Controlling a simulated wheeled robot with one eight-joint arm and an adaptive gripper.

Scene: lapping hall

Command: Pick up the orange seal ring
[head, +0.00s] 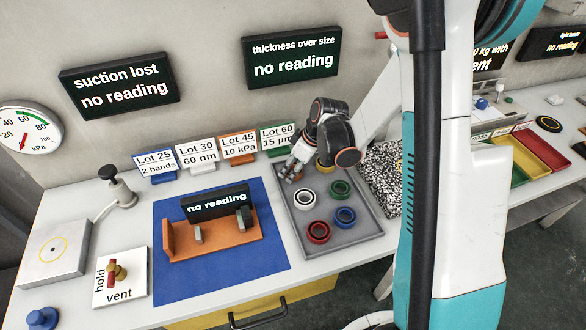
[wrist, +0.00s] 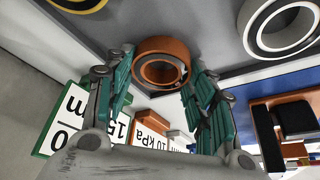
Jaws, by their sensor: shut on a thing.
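The orange seal ring (wrist: 158,47) is in the wrist view, between the green-padded fingers of my gripper (wrist: 160,75). The fingers are shut on its sides, and its round opening faces the camera. In the head view my gripper (head: 292,170) is over the back left corner of the grey tray (head: 361,243). There the ring is mostly hidden by the fingers. I cannot tell whether the ring still touches the tray.
The tray also holds a white ring (head: 304,199), a green ring (head: 341,188), a red ring (head: 318,232), a blue ring (head: 345,217) and a partly hidden yellow ring (head: 324,166). Lot signs (head: 238,148) stand behind. An orange fixture (head: 216,240) sits left on a blue mat (head: 222,283).

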